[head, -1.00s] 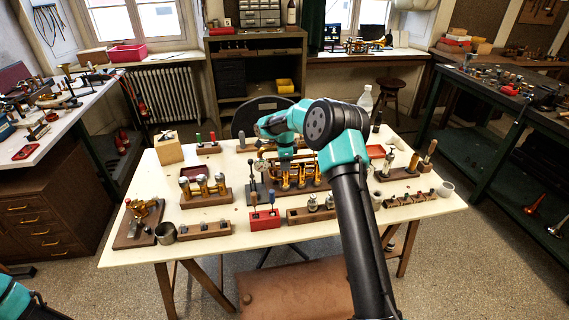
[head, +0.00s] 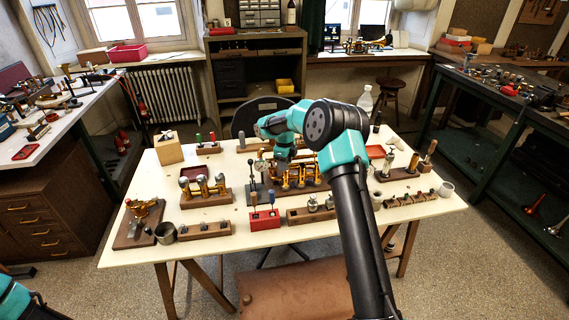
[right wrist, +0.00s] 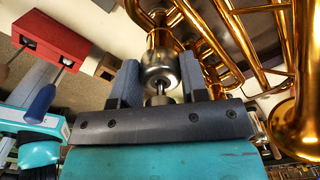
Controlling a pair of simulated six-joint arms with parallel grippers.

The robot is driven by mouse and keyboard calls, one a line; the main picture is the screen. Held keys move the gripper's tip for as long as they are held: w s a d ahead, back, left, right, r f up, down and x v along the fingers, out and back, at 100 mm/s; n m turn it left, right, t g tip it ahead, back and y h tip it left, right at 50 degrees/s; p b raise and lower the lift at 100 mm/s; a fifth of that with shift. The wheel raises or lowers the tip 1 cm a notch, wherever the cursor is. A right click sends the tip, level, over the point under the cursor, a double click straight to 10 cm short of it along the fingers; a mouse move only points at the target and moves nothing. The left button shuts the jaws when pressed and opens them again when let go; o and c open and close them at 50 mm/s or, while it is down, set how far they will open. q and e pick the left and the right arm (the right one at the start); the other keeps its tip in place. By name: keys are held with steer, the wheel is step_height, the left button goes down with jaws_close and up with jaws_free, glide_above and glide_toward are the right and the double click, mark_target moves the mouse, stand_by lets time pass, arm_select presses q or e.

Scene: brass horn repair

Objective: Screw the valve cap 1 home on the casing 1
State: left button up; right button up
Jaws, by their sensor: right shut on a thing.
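My right gripper (right wrist: 160,85) is shut on the silver valve cap 1 (right wrist: 159,66), with a finger on each side of it. The cap sits at the end of a brass valve casing (right wrist: 158,36) and lines up with it. The cap touches or nearly touches the casing; I cannot tell how far it is threaded. In the head view my right gripper (head: 282,165) is over the brass horn (head: 300,176) on its wooden stand in the middle of the bench, and the cap is hidden there. My left gripper is out of view.
Brass tubes and a flared brass part (right wrist: 298,128) lie close on the right of the gripper. The red tool block (head: 264,219) stands in front of the horn, and a wooden rack with brass parts (head: 205,198) stands to its left.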

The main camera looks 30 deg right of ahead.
steer(key=m, duration=0.3)
steer(key=o, duration=1.1)
steer(key=shift+r, duration=0.1)
step_height(320, 180, up, 17)
steer(key=shift+r, duration=0.1)
stand_by(0.3)
